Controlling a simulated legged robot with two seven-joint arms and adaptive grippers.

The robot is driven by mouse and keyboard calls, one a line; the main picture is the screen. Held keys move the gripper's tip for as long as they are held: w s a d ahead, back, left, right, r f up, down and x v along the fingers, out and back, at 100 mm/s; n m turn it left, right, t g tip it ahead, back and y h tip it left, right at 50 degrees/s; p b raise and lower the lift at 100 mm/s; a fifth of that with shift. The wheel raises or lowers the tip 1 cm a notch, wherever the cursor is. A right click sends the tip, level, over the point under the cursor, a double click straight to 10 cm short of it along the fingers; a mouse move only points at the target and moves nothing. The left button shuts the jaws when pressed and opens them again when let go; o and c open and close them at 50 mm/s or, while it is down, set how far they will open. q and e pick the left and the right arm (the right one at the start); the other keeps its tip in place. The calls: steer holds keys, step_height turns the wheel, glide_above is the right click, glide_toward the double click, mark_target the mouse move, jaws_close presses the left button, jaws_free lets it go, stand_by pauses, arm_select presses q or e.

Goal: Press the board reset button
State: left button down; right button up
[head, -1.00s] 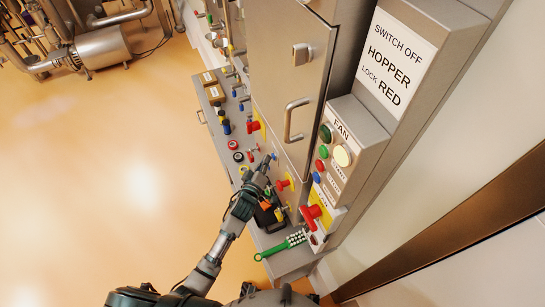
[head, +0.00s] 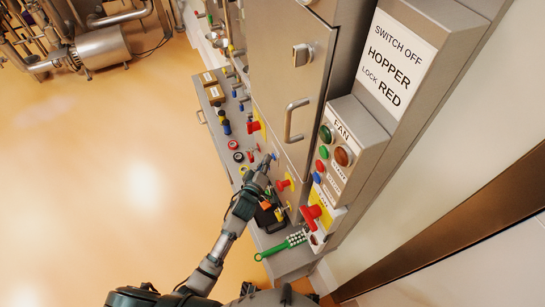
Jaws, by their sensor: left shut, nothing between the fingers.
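My left gripper (head: 267,163) is shut and empty, its tips at the front of the grey cabinet, beside a small blue button (head: 274,156). I cannot tell whether the tips touch it. The fan panel (head: 364,130) on the right carries a green lamp (head: 326,134), a reddish-brown lamp (head: 343,156), a green button (head: 323,152), a red button (head: 319,165) and a blue button (head: 316,177). The small labels are too blurred to read, so I cannot tell which blue button is the reset. My right gripper is not in view.
A red switch on yellow (head: 313,214) sits below the fan panel. Another red switch (head: 284,184) is right of my gripper. A shelf (head: 213,118) below holds padlocks, tags and a green-handled brush (head: 275,248). The cabinet door has a handle (head: 293,121). Open floor lies left.

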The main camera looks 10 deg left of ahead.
arm_select(q)
steer(key=shift+s+a+p, duration=0.3)
steer(key=shift+s+a, duration=0.05)
steer(key=shift+a, duration=0.15)
steer(key=shift+a, duration=0.1)
steer(key=s+a+p, duration=0.1)
steer(key=a, duration=0.1)
steer(key=s+a+p, duration=0.1)
steer(key=a, duration=0.1)
steer(key=shift+s, duration=0.4)
steer(key=shift+f, duration=0.1)
stand_by(0.5)
